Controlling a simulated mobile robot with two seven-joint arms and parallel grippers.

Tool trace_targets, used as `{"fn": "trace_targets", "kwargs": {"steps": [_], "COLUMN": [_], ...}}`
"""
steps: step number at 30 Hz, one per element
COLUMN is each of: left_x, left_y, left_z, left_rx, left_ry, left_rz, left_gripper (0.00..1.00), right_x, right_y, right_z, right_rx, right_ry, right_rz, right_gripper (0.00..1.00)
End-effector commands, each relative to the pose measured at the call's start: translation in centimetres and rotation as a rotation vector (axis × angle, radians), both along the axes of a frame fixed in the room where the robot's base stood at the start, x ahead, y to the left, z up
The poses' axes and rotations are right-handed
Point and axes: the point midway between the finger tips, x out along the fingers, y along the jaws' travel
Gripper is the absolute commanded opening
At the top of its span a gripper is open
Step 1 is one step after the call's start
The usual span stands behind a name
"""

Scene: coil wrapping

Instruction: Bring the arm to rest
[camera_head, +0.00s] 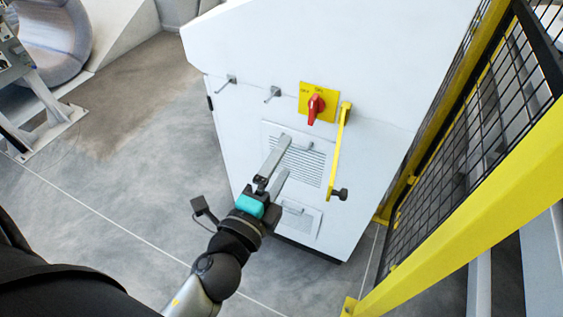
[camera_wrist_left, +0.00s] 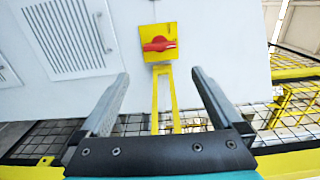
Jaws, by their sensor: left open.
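My left gripper (camera_head: 278,165) is open and empty in front of the white cabinet, its two grey fingers apart. In the left wrist view the same gripper (camera_wrist_left: 158,95) shows both fingers spread with nothing between them. A red rotary switch (camera_head: 315,108) on a yellow plate (camera_head: 333,91) sits on the cabinet front, above and right of the fingers in the head view. The switch (camera_wrist_left: 159,44) also shows beyond the fingers in the left wrist view. My right gripper is not in either view.
The white cabinet (camera_head: 240,110) has vents, hooks and a yellow handle (camera_head: 340,150) close to my left gripper. A yellow-framed mesh fence (camera_head: 470,150) stands on the right. Grey floor (camera_head: 130,190) is clear to the left. A large coil (camera_head: 50,40) is at the upper left.

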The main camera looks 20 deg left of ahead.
Motion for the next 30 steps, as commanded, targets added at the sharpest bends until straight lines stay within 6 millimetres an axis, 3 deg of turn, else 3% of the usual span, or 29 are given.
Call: {"fn": "trace_targets", "kwargs": {"steps": [8,11,14,20,26,30], "left_x": [0.0,0.2,0.2,-1.5,-5.9,-10.4], "left_y": [0.0,-0.1,-0.3,-0.5,-0.2,0.3], "left_z": [-0.2,-1.3,-4.1,-12.6,-20.4,-24.9], "left_rx": [-0.004,-0.036,-0.111,-0.344,-0.565,-0.708], "left_ry": [0.005,0.042,0.131,0.394,0.655,0.823], "left_rz": [0.0,-0.001,0.001,0.053,0.177,0.305], "left_gripper": [1.0,1.0,1.0,1.0,1.0,1.0], "right_x": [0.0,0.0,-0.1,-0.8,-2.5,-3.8], "right_y": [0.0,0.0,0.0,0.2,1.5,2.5], "right_z": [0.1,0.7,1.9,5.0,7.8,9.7], "right_rx": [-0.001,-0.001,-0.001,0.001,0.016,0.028], "right_ry": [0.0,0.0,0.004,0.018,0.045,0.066], "right_rz": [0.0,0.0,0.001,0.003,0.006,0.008], "right_gripper": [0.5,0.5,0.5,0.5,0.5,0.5]}}
